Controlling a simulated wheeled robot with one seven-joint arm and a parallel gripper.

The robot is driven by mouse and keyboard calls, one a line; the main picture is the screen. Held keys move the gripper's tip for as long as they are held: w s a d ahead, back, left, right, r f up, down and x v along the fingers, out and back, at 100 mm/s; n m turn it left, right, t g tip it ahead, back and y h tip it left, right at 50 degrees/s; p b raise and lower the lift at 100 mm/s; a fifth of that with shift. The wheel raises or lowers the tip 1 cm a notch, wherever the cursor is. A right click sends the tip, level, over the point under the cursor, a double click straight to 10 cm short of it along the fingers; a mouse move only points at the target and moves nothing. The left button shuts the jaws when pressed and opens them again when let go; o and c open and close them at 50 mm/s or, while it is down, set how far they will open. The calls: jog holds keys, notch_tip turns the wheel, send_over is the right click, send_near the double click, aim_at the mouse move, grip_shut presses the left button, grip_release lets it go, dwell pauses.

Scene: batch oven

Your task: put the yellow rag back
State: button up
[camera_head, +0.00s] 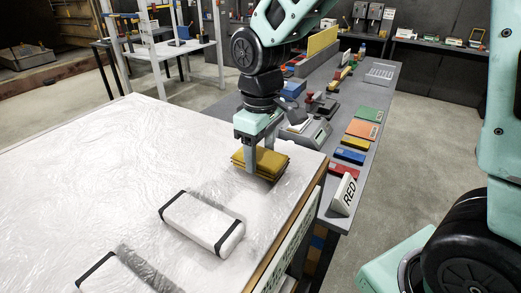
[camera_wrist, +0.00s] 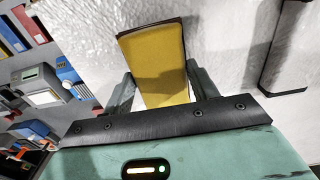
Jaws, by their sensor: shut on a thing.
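The yellow rag (camera_head: 264,164) is a folded stack near the right corner of the white, plastic-covered table (camera_head: 90,150). My gripper (camera_head: 262,157) points down over it, shut on it. In the wrist view the rag (camera_wrist: 157,65) lies between the two fingers of my gripper (camera_wrist: 158,88). In the head view the rag is at or just above the white surface; I cannot tell whether it touches. The fingers hide part of it.
Two white, black-ended blocks, one whole (camera_head: 203,222) and one cut off by the frame (camera_head: 105,275), lie nearer on the white surface. Beyond its right edge, a grey bench (camera_head: 375,95) holds coloured folders, a RED sign (camera_head: 346,193), a scale and stamps.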

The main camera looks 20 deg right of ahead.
aim_at(261, 155)
jog(key=shift+f+b, duration=0.35)
jog(key=shift+f, duration=0.2)
jog(key=o, duration=1)
notch_tip(261, 155, up, 18)
jog(key=b, duration=0.3)
jog(key=shift+f, duration=0.25)
